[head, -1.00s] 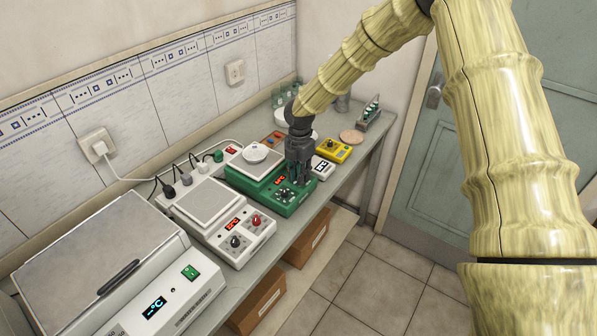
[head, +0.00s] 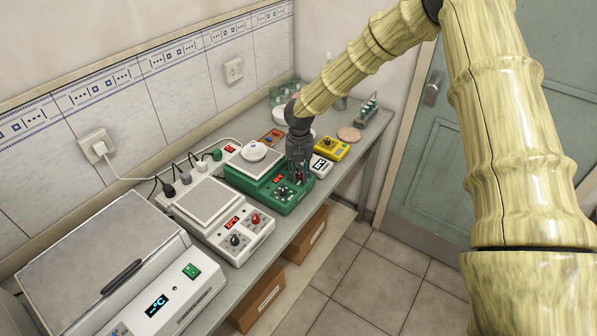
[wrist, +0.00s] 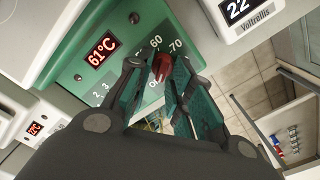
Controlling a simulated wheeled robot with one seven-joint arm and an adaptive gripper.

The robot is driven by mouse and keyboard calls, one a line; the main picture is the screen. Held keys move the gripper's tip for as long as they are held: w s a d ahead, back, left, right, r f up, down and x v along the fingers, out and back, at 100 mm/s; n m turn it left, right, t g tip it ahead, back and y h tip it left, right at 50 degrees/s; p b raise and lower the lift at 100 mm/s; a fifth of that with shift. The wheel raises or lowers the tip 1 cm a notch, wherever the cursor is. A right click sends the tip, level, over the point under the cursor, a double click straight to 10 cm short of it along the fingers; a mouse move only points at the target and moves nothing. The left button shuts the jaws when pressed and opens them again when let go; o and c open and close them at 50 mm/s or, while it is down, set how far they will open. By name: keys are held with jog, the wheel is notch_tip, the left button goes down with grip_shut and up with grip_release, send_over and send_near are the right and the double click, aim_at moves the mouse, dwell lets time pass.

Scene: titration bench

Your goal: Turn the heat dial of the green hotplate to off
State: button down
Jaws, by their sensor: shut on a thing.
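The green hotplate (head: 247,169) stands on the bench, with a red 61 °C display that also shows in the wrist view (wrist: 102,47). My gripper (head: 299,178) reaches down to the right part of its front panel. In the wrist view its fingers are closed around the red heat dial (wrist: 162,66), which sits among printed numbers, with 60 and 70 legible. The fingers hide part of the dial and its scale. A dark dial (head: 282,191) sits to the left on the same panel.
A white hotplate (head: 205,199) with black and red dials stands to the left. A small white meter (head: 321,166) and a yellow device (head: 331,148) stand close to the right of the gripper. The bench's front edge is near.

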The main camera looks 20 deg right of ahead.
aim_at(300, 174)
jog(key=shift+s+f, duration=0.15)
dwell(0.3)
jog(key=c, duration=1.4)
grip_release()
jog(key=shift+d, duration=0.1)
jog(key=shift+r, duration=0.6)
notch_tip(300, 174, up, 11)
